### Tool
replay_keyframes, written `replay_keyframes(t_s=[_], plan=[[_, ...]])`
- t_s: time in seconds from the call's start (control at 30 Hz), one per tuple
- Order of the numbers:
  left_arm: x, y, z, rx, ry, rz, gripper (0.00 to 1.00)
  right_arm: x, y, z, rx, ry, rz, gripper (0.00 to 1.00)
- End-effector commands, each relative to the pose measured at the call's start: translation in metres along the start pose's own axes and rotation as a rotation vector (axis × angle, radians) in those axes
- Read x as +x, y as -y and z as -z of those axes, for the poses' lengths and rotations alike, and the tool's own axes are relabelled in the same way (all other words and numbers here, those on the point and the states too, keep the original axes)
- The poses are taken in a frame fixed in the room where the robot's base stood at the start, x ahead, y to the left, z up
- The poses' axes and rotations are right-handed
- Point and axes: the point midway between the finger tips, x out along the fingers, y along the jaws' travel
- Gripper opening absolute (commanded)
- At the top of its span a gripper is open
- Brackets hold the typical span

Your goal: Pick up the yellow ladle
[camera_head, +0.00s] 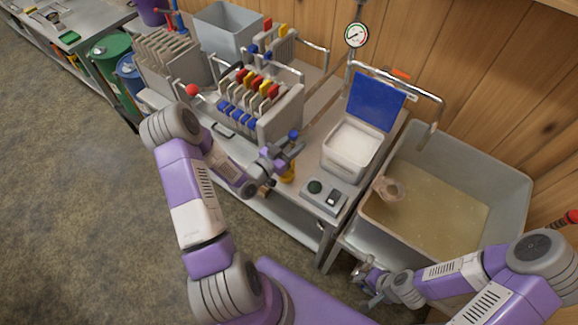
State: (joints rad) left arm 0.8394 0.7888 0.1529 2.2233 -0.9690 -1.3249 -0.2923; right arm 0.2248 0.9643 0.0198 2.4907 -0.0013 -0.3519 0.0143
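My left gripper (284,153) is over the front edge of the steel bench, left of the control box. A small yellow-orange thing (287,173) shows just below its fingers, partly hidden by them. I cannot tell whether it is the yellow ladle, or whether the gripper touches it. No whole yellow ladle shows clearly. My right gripper (370,285) is low in front of the sink, away from the yellow-orange thing. Its fingers are small, and nothing clearly shows in them.
A filter rack (279,125) with coloured handles stands behind my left gripper. A white bin with a blue lid (375,101) and a control box (324,196) stand to its right. The sink (513,200) holds murky liquid and a brownish object (388,188). The floor at left is clear.

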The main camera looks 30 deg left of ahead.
Motion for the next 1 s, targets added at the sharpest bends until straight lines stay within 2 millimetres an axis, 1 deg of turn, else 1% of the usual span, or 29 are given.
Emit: replay_keyframes(t_s=[0.03,0.2,0.23,0.27,0.6,0.7,0.77,0.83,1.0], plan=[[0.000,0.000,0.000,0.000,0.000,0.000,0.33,0.000,0.000,0.000,0.000,0.000,0.000,0.38],[0.000,0.000,0.000,0.000,0.001,0.000,0.07,0.000,0.000,0.000,0.000,0.000,0.000,0.38],[0.000,0.000,0.000,0.000,0.001,0.000,0.02,0.000,0.000,0.000,0.000,0.000,0.000,0.38],[0.000,0.000,0.000,0.000,0.001,0.000,0.00,0.000,0.000,0.000,0.000,0.000,0.000,0.38],[0.000,0.000,0.000,0.000,0.000,0.000,0.00,0.000,0.000,0.000,0.000,0.000,0.000,0.38],[0.000,0.000,0.003,0.001,-0.001,0.000,0.00,-0.001,0.000,0.000,0.000,0.000,0.000,0.38],[0.000,0.001,0.009,0.003,-0.002,0.001,0.00,-0.002,0.001,0.000,0.000,0.000,0.000,0.38],[0.000,0.001,0.019,0.003,-0.002,0.001,0.00,-0.004,0.002,0.000,0.000,0.000,0.000,0.38],[-0.001,0.001,0.054,0.004,-0.003,0.001,0.00,-0.010,0.004,-0.001,0.000,0.000,0.000,0.38]])
